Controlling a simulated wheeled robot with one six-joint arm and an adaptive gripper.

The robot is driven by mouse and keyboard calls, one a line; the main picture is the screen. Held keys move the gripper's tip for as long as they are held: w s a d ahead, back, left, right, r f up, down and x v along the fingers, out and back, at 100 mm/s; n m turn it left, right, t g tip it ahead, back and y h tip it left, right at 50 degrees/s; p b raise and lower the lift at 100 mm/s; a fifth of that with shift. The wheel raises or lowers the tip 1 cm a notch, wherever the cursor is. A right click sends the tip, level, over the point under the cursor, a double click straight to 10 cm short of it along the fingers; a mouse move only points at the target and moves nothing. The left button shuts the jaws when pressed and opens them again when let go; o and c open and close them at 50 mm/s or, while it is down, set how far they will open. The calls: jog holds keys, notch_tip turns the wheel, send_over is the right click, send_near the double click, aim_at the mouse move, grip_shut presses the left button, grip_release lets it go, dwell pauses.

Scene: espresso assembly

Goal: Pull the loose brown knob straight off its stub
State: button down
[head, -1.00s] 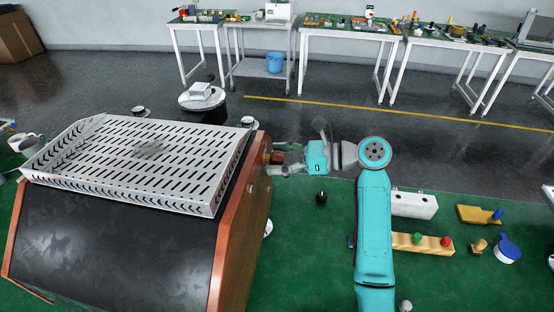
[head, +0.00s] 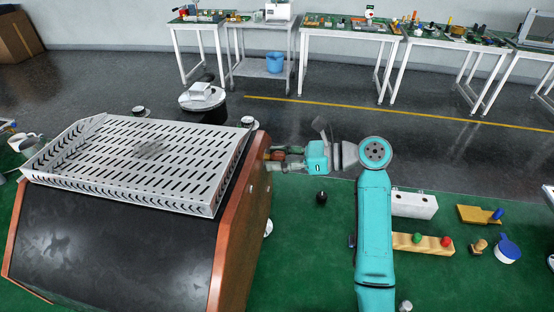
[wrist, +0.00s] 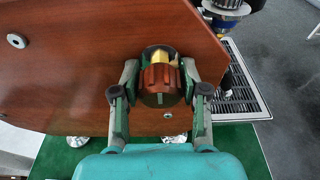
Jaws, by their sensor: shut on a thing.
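The brown knob (wrist: 160,85) sits on its brass stub (wrist: 159,57) at the wooden side panel of the espresso machine. My gripper (wrist: 160,74) has one finger on each side of the knob and is shut on it. In the head view my gripper (head: 281,158) is at the right side of the machine, and the knob is mostly hidden between the fingers. Some brass shows between the knob and the panel in the wrist view.
The espresso machine (head: 110,250) with a slotted metal top (head: 140,165) fills the left. On the green mat (head: 320,260) are a black knob (head: 321,198), a white block (head: 415,206) and a wooden holder (head: 425,243) with coloured pegs. Side tables stand at the back.

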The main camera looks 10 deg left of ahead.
jog(key=shift+d, duration=1.15)
dwell(0.8)
jog(key=shift+s+d+f, duration=0.1)
jog(key=shift+d+f, duration=0.05)
jog(key=shift+d, duration=1.1)
jog(key=shift+d, duration=0.1)
jog(key=shift+d, duration=1.4)
jog(key=shift+f, duration=0.1)
